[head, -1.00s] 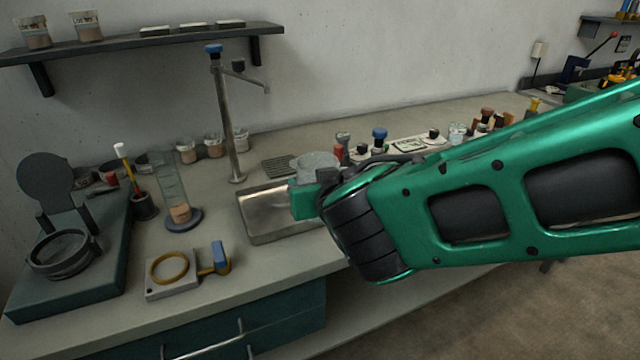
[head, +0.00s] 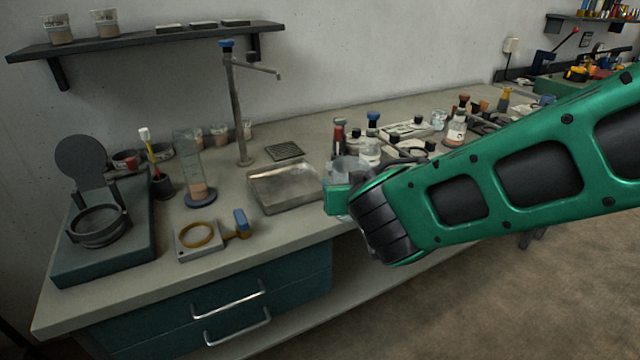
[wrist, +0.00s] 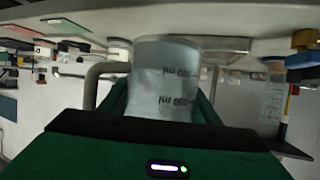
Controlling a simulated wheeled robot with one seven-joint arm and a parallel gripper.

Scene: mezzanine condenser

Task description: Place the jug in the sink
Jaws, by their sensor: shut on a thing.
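The jug (head: 349,167) is a clear, greyish cylinder, partly hidden by my gripper in the head view. My gripper (head: 345,195) is shut on it, just right of the sink. The wrist view shows the jug (wrist: 165,75) between the green fingers of my gripper (wrist: 160,108), with dark volume markings and a grey curved handle at its left. The sink (head: 283,205) is a shallow rectangular metal basin set in the counter; it looks empty. I cannot tell how high the jug is above the counter.
A tall tap (head: 238,115) with a blue top stands behind the sink, with a drain grate (head: 285,151) to its right. Several bottles (head: 457,130) crowd the counter right of the jug.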

